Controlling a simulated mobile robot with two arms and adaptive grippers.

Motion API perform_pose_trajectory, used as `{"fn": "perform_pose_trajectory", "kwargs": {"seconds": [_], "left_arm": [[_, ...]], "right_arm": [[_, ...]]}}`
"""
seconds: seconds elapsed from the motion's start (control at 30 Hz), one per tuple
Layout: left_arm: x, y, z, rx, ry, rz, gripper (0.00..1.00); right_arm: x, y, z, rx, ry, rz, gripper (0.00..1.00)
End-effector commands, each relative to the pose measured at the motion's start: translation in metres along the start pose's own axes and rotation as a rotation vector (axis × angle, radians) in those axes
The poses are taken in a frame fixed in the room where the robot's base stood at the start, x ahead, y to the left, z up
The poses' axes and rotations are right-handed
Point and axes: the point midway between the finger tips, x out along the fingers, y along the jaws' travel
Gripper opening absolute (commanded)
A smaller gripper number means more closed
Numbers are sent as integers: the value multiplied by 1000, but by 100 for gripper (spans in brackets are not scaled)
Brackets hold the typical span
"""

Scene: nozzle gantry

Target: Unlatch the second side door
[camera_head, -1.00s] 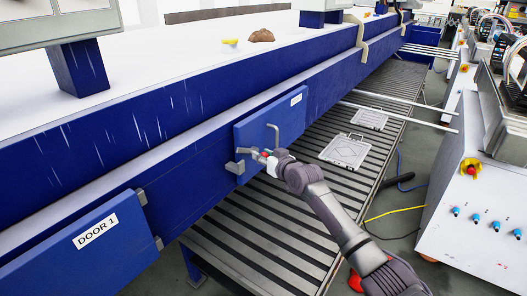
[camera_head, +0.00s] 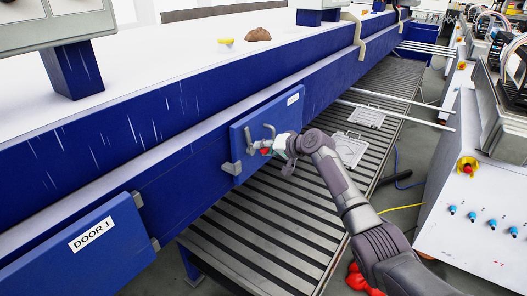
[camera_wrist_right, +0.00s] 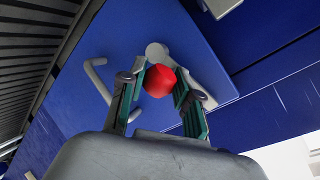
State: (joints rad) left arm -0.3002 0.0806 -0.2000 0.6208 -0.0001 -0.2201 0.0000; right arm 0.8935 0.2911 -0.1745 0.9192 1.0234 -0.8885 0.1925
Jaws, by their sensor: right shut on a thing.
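The second side door (camera_head: 282,115) is a blue panel in the gantry's side, lying flat in its place. It fills much of the right wrist view (camera_wrist_right: 115,50). A grey latch (camera_head: 248,137) with a red knob (camera_wrist_right: 160,80) sits on it. In the head view the latch arm points upward from the knob. My right gripper (camera_head: 271,149) is shut on the red knob, with one finger on each side of it. A bent grey door handle (camera_head: 269,131) is beside the latch, apart from the fingers. My left gripper is not in view.
Door 1 (camera_head: 105,228) is shut to the left. The slatted bed (camera_head: 270,215) under the gantry holds flat grey panels (camera_head: 350,148). A white control cabinet (camera_head: 480,205) with buttons stands at the right. Grey floor lies between.

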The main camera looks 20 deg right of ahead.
Motion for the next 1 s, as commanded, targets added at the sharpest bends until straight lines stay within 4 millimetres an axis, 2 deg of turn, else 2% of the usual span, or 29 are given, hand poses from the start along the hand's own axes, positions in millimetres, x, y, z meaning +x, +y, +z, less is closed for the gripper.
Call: {"fn": "perform_pose_trajectory", "kwargs": {"seconds": [0.7, 0.73, 0.87, 1.0], "left_arm": [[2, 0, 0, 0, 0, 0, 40], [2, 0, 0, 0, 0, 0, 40], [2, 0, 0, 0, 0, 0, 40], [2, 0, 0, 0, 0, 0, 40]], "right_arm": [[0, 2, -3, 69, -31, -9, 0], [0, 2, -3, 69, -30, -9, 36], [0, 2, -3, 68, -31, -10, 57], [0, 1, -2, 67, -31, -10, 59]]}}
